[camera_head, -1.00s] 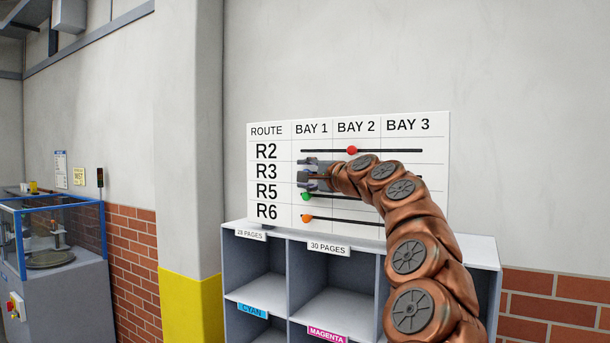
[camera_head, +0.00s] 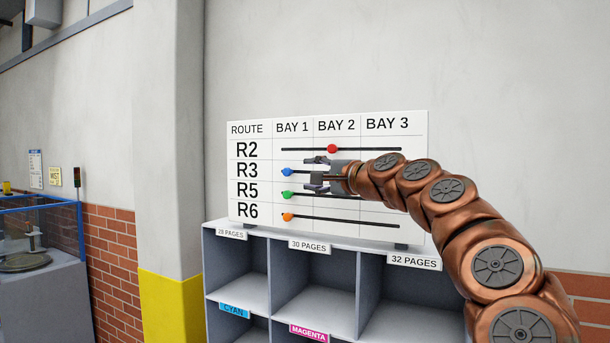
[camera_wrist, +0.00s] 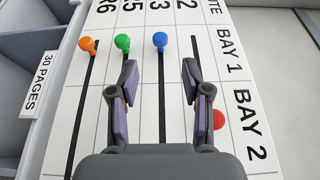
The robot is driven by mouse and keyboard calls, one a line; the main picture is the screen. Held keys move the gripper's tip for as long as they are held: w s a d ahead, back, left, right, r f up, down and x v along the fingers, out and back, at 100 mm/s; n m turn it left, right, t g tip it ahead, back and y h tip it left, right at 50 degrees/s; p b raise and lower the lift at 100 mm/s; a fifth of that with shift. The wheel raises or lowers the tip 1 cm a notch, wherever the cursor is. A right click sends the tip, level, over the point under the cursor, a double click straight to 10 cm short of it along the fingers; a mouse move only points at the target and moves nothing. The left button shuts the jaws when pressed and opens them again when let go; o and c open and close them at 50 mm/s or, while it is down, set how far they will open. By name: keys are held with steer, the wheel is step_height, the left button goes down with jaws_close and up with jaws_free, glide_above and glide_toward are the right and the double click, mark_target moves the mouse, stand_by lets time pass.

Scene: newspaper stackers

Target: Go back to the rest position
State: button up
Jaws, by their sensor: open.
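My gripper (camera_head: 308,174) is open and empty in front of the white route board (camera_head: 415,130), to the right of the blue knob (camera_head: 287,172). The blue knob sits at the Bay 1 end of the R3 line. In the wrist view the blue knob (camera_wrist: 160,40) shows beyond and between my open fingers (camera_wrist: 160,88), apart from them. The red knob (camera_head: 332,149) is on the R2 line under Bay 2. The green knob (camera_head: 286,195) and the orange knob (camera_head: 288,217) are at the Bay 1 end of R5 and R6.
A grey shelf unit (camera_head: 357,285) with page labels stands below the board. A glass-walled machine (camera_head: 45,240) is at the far left, past a pillar (camera_head: 168,180) with a yellow base. The wall above the board is bare.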

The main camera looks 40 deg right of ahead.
steer(key=shift+s+a, duration=0.1)
steer(key=shift+s, duration=0.5)
